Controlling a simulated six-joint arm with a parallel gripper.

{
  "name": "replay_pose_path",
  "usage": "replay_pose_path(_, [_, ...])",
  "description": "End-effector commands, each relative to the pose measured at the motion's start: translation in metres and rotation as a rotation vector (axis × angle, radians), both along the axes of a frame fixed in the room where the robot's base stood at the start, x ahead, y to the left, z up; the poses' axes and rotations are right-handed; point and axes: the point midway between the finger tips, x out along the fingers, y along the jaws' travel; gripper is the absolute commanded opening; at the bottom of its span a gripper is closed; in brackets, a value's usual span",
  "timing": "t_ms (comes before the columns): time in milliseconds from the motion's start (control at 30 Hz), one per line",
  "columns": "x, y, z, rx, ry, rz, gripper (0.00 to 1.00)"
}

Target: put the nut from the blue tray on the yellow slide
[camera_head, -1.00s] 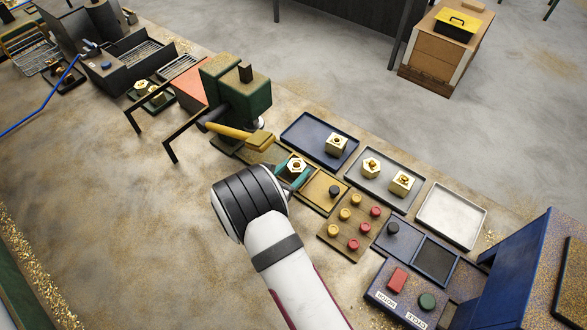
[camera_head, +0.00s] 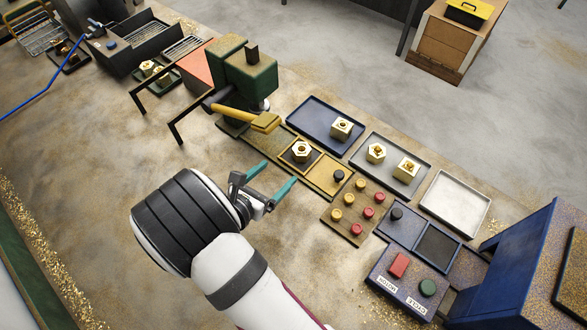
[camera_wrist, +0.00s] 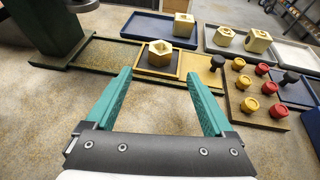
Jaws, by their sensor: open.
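A brass hex nut (camera_head: 302,152) with a hole on top sits in a dark square nest on the yellow slide (camera_head: 327,177). In the wrist view the nut (camera_wrist: 160,53) lies flat inside the slide's yellow-edged frame, beyond the fingertips. The blue tray (camera_head: 312,112) behind the slide holds another brass piece (camera_head: 341,128) with a hole, near its right end. My gripper (camera_head: 271,180) is open and empty, with teal fingers, in front of the slide and apart from the nut. It also shows open in the wrist view (camera_wrist: 160,76).
A green drill press with a yellow handle (camera_head: 262,122) stands left of the nut. A grey tray (camera_head: 388,170) with two brass pieces, an empty pale tray (camera_head: 455,205) and a board of red and yellow knobs (camera_head: 352,207) lie to the right. The bench front is clear.

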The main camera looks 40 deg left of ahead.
Motion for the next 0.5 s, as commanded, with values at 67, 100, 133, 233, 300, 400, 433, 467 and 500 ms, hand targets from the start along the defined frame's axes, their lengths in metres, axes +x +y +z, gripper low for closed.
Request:
replay_pose_path(67, [-0.002,0.000,0.001,0.000,0.000,0.000,0.87])
replay_pose_path(100, [-0.001,-0.001,0.002,0.002,0.000,-0.005,0.87])
replay_pose_path(133, [0.002,-0.004,0.004,0.009,0.002,-0.022,0.87])
replay_pose_path(233, [0.036,-0.046,0.031,0.108,0.022,-0.241,0.87])
replay_pose_path(300, [0.069,-0.116,0.066,0.261,0.042,-0.570,0.87])
replay_pose_path(400, [0.074,-0.253,0.113,0.584,0.046,-1.209,0.87])
replay_pose_path(433, [0.060,-0.293,0.124,0.702,0.037,-1.428,0.87])
replay_pose_path(467, [0.039,-0.329,0.132,0.835,0.020,-1.661,0.87])
replay_pose_path(500, [0.006,-0.362,0.139,1.013,-0.007,-1.953,0.87])
